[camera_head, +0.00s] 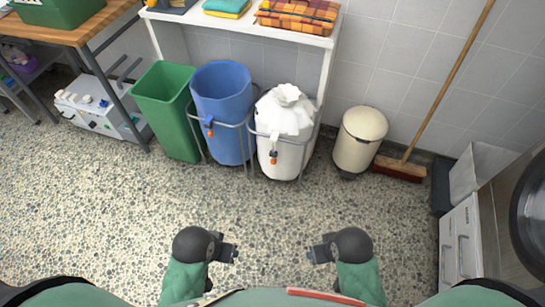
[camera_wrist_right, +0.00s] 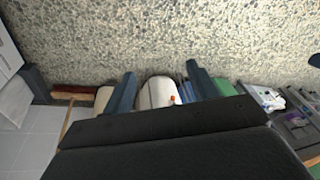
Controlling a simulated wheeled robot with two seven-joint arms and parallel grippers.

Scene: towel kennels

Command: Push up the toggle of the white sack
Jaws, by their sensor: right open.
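The white sack (camera_head: 284,120) hangs in a grey wire stand, its top gathered into a bunch. My left gripper (camera_head: 233,252) and right gripper (camera_head: 314,256) are over the floor in the foreground, well apart from the sack. The right one is open and empty. I cannot tell whether the left one is open. In the right wrist view, the white sack (camera_wrist_right: 157,93) and its orange toggle (camera_wrist_right: 172,99) show between the right gripper's fingers (camera_wrist_right: 160,72), farther off.
A blue sack (camera_head: 222,92) with its own orange toggle (camera_head: 210,133) and a green bin (camera_head: 166,105) stand left of the white sack. A cream bin (camera_head: 359,140) and a broom (camera_head: 401,168) are at right. A shelf (camera_head: 240,30) is behind. The floor (camera_head: 270,210) ahead is clear.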

